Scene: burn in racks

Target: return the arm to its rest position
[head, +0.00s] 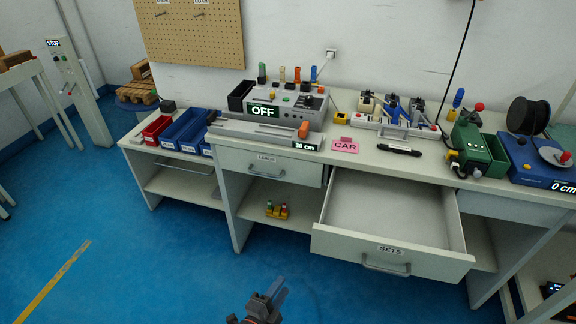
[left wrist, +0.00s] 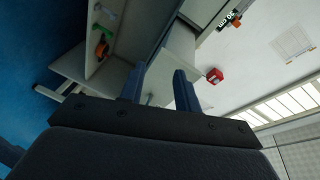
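My left gripper (head: 277,293) is at the bottom middle of the head view, over the blue floor in front of the workbench. It is in front of and to the left of the open drawer labelled SETS (head: 389,252). In the left wrist view its two dark fingers (left wrist: 160,86) stand apart with nothing between them. Most of my left arm is out of the picture. My right gripper is in neither view.
The open drawer juts from the workbench (head: 400,165); the LEADS drawer (head: 270,166) looks shut. A small yellow item with coloured tops (head: 277,211) sits on the lower shelf. The bench top holds the OFF unit (head: 285,108) and blue bins (head: 185,130). The floor (head: 150,250) at left is clear.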

